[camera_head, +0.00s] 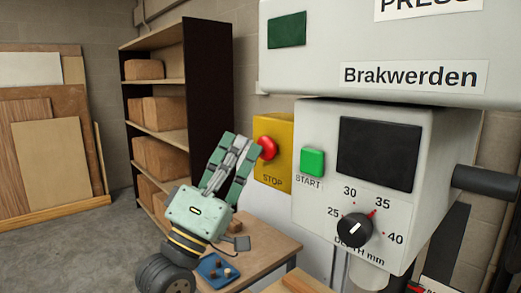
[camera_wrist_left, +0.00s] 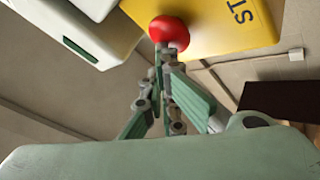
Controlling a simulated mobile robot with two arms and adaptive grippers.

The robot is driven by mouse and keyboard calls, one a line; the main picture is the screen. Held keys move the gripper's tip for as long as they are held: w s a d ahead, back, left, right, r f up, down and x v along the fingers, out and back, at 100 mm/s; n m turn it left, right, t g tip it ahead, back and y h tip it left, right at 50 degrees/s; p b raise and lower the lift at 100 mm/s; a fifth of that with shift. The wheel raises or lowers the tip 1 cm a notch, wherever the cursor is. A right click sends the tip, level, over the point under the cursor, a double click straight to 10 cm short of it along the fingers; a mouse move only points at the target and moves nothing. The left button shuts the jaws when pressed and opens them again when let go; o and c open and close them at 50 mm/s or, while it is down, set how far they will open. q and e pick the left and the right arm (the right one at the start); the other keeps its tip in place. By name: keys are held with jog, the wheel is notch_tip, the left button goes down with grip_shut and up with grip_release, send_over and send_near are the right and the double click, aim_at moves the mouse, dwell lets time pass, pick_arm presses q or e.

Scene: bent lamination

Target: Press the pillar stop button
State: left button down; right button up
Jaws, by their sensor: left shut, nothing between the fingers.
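The red stop button (camera_head: 268,148) sits on a yellow box (camera_head: 272,168) marked STOP, left of the press's control panel. My left gripper (camera_head: 237,140) is shut and empty, its fingers pointing up beside the left edge of the yellow box. In the left wrist view the red button (camera_wrist_left: 169,31) shows just beyond the shut fingertips (camera_wrist_left: 160,52), with the yellow box (camera_wrist_left: 235,25) behind it. The fingertips look very close to the button; whether they touch it I cannot tell. My right gripper is not in view.
A green START button (camera_head: 312,162) and a depth dial (camera_head: 354,230) are on the panel to the right. A wooden table (camera_head: 262,252) with a blue tray (camera_head: 216,270) stands below. A shelf with boxes (camera_head: 160,112) stands behind on the left.

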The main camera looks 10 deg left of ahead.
pick_arm(q)
jog(key=shift+s+a, duration=0.45)
jog(key=shift+s, duration=0.2)
jog(key=s+a, duration=0.1)
jog(key=s, duration=0.1)
jog(key=s+a, duration=0.2)
dwell(0.6)
